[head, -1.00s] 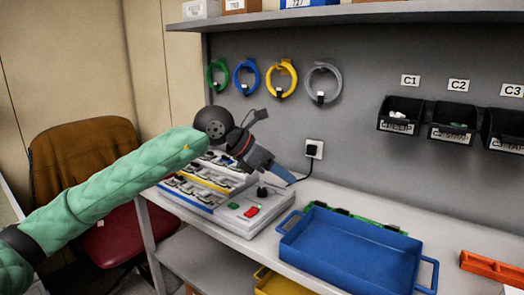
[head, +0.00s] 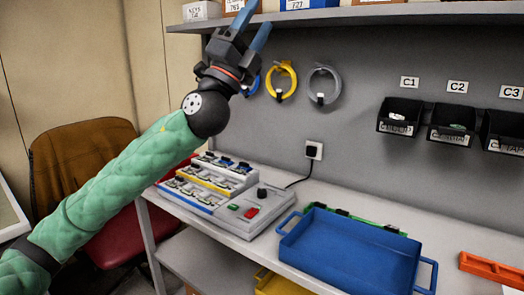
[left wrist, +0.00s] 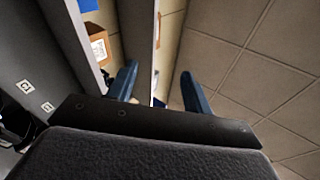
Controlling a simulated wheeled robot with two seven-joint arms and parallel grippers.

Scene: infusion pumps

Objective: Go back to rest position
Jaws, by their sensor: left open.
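My left gripper (head: 252,30) is raised high in the head view, with its blue fingers pointing up in front of the shelf edge. It is open and empty. In the left wrist view its two fingers (left wrist: 160,88) stand apart with nothing between them, against the shelf and ceiling. My green-sleeved left arm (head: 115,185) reaches in from the lower left. My right gripper is in neither view.
A grey-white device (head: 245,215) with rows of small parts and a red button sits on the bench, clear of the gripper. A blue tray (head: 345,252) lies to its right. A shelf (head: 370,14), hanging cable rings (head: 281,80) and black bins (head: 399,117) line the wall.

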